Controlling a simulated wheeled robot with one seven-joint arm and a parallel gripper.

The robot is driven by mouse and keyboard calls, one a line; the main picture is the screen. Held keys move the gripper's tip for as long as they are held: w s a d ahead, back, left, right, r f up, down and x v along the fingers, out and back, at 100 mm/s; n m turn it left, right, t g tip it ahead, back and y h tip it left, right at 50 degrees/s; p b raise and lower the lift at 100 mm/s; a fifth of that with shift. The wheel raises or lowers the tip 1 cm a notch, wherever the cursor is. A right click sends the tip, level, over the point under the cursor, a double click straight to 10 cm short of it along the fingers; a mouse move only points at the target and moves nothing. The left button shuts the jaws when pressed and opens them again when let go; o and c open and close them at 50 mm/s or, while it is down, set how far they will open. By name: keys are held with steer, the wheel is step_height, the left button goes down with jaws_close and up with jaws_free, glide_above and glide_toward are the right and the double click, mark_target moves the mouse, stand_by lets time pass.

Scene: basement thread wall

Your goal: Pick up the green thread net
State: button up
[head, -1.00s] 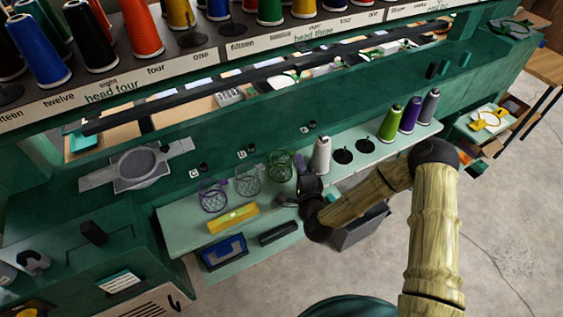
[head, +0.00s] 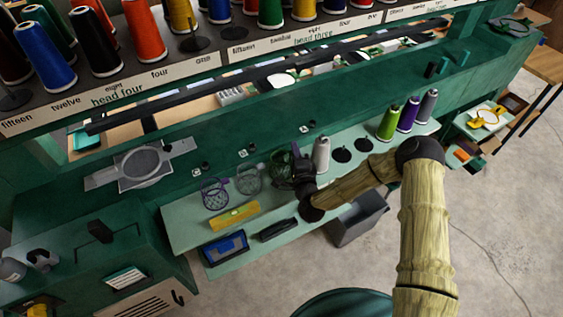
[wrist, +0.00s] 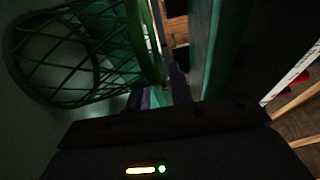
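The green thread net (head: 281,165) stands on the pale green shelf (head: 188,233), rightmost of three mesh nets. My gripper (head: 300,168) is right beside its right side, partly covering it. In the wrist view the green net (wrist: 65,60) fills the upper left, its rim close to a dark finger (wrist: 178,84). The other finger does not show clearly. I cannot tell whether the fingers touch or grip the net.
A grey net (head: 249,180) and a purple net (head: 214,194) stand to the left. A white cone (head: 321,155) is close to the right of my gripper. A yellow level (head: 234,216) lies in front. A grey bin (head: 357,221) stands below.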

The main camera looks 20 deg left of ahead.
stand_by(0.3)
jaws_close()
steer(key=shift+w+r, duration=0.1)
steer(key=shift+r, duration=0.35)
step_height(320, 180, up, 9)
steer(key=b, duration=0.2)
steer(key=shift+b, duration=0.3)
